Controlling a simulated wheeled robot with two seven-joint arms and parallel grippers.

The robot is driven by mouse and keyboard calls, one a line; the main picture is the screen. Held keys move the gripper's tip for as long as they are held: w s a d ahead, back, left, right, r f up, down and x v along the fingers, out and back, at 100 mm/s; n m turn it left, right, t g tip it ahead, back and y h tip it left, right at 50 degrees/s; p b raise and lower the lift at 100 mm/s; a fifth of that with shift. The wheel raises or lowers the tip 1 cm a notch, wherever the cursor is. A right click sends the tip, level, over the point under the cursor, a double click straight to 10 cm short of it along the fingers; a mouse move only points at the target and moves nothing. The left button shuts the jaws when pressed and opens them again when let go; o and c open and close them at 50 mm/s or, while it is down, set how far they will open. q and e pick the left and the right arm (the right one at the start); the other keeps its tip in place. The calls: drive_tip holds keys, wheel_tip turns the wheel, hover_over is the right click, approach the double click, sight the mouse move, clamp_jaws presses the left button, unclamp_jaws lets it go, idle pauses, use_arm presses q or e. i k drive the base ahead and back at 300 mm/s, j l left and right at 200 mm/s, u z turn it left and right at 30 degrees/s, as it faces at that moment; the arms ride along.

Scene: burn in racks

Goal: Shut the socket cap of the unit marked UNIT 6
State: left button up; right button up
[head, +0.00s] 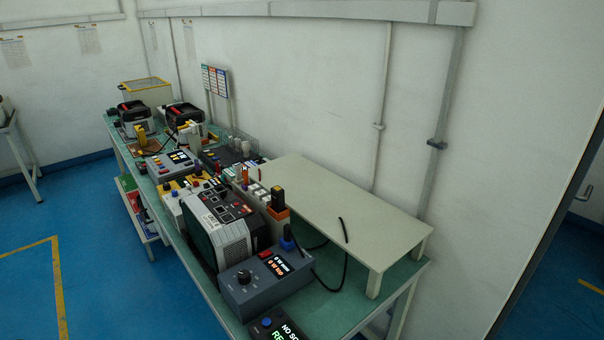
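No label reading UNIT 6 can be made out in the head view, and no socket cap can be told for certain. Several devices stand on a long green-topped bench (340,308) along the wall. A dark grey box with a knob and a lit orange display (267,283) is near the bench's right end. A large grey instrument with a carrying frame (218,225) stands just left of it. A black device with a lit display, partly cut off (277,327), is at the bottom edge. Neither of my grippers shows.
A pale raised shelf (345,205) covers the bench's back right, with a black cable (343,262) at its front. Smaller devices crowd the bench's middle, including a grey panel with coloured keys (170,165). The blue floor (110,265) in front is clear.

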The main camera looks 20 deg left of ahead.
sight(225, 235)
drive_tip(key=j+z, duration=0.1)
drive_tip(key=z, duration=0.35)
drive_tip(key=k+j+z, duration=0.1)
drive_tip(key=z, duration=0.3)
drive_tip(key=k+z, duration=0.1)
drive_tip(key=z, duration=0.35)
drive_tip(key=k+z, duration=0.1)
drive_tip(key=z, duration=0.3)
drive_tip(key=k+z, duration=0.1)
drive_tip(key=z, duration=0.35)
drive_tip(key=k+j+z, duration=0.2)
drive_tip(key=z, duration=0.25)
drive_tip(key=k+j+z, duration=0.1)
drive_tip(key=k+z, duration=0.55)
drive_tip(key=z, duration=0.25)
drive_tip(key=k+j+u, duration=0.15)
drive_tip(key=k+u, duration=0.2)
drive_tip(key=k, duration=0.2)
drive_tip(key=k+j+u, duration=0.3)
drive_tip(key=k, duration=0.2)
